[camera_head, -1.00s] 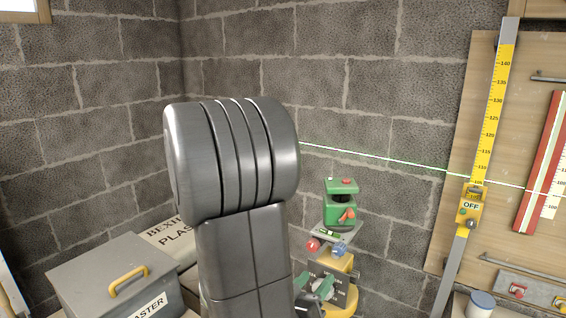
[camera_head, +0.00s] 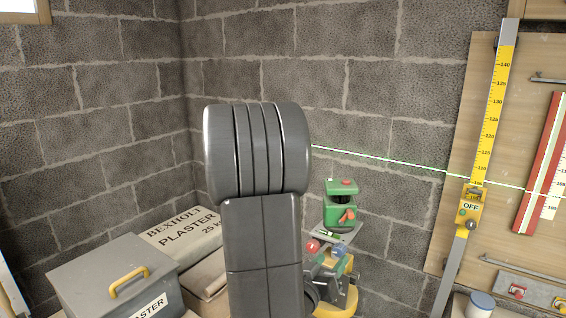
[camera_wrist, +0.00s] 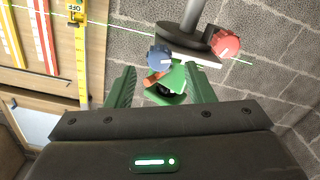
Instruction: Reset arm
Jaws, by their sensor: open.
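My gripper (camera_wrist: 161,84) shows in the wrist view with two green fingers spread apart, and nothing is clamped between them. In the head view my dark arm stands upright in the middle, and my gripper is mostly hidden behind it. A green laser level (camera_head: 341,204) with a red button on top sits on a small platform just right of my arm. In the wrist view the laser level (camera_wrist: 166,80) appears beyond and between the fingers; whether a finger touches it cannot be told.
A red knob (camera_head: 313,246) and a blue knob (camera_head: 340,250) sit below the level. A grey plaster box (camera_head: 85,283) and a plaster bag (camera_head: 181,236) are at left. A yellow measuring staff (camera_head: 493,110) leans at right. A green beam crosses the block wall, with free room above.

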